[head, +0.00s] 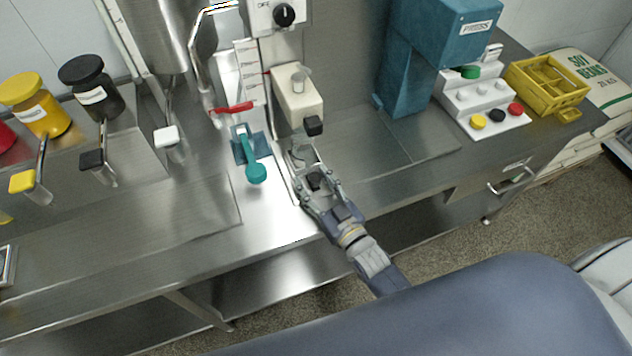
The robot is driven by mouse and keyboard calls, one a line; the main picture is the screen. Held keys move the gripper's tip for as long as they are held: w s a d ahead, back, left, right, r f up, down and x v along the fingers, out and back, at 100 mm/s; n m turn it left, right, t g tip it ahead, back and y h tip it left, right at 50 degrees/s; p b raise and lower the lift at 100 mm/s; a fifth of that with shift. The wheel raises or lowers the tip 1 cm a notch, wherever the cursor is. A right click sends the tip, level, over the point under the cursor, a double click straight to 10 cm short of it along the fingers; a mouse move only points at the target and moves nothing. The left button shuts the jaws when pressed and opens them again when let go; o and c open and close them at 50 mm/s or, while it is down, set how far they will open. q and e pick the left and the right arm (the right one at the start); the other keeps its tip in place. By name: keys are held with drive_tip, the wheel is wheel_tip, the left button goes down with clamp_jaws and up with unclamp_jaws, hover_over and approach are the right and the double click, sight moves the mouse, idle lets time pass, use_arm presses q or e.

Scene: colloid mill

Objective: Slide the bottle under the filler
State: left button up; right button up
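The cream-coloured block with a black tip, which looks like the filler (298,98), is mounted above the steel bench near the middle of the head view. My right gripper (303,158) reaches in from the lower right and is just below and in front of the black tip. Its two fingers stand apart. Something pale and greyish, perhaps a clear bottle, shows faintly between the fingertips; I cannot tell whether they touch it. No bottle shows clearly elsewhere. My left gripper is not in view.
A teal-handled lever (255,165) and a red-handled tap (233,108) are left of my gripper. A teal press (408,75), a button box (483,108) and a yellow crate (545,85) stand to the right. The steel bench's front strip (130,270) is clear.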

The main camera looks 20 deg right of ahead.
drive_tip(key=shift+d, duration=0.1)
drive_tip(key=shift+s+d, duration=0.1)
drive_tip(key=shift+s, duration=0.2)
drive_tip(key=v, duration=1.1)
drive_tip(key=shift+s, duration=0.2)
drive_tip(key=shift+f, duration=0.1)
